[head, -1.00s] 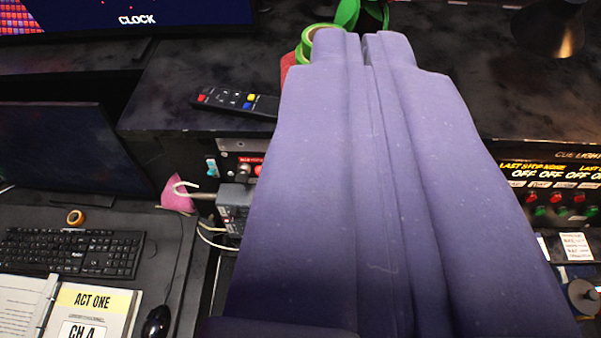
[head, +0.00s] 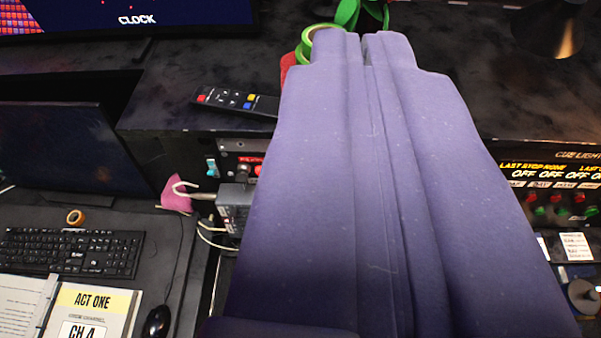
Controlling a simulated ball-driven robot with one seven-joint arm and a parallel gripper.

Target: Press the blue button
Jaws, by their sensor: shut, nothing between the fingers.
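My gripper (head: 362,46) fills the middle of the view, its two long purple fingers side by side with tips pointing away over the dark desk shelf. It is shut and holds nothing. No blue button shows clearly on the cue panel (head: 552,182) at the right, where I see red and green buttons. A small light-blue switch (head: 212,168) is on the console front, left of the fingers. The black remote (head: 235,102) on the shelf has small coloured keys, one of them blue. The fingers hide the middle of the console.
Green tape (head: 307,42) and a red item lie beside the left fingertip. A monitor (head: 75,150), keyboard (head: 75,250), mouse (head: 157,321) and open binder (head: 92,305) are at the left. The shelf right of the fingertips is mostly clear.

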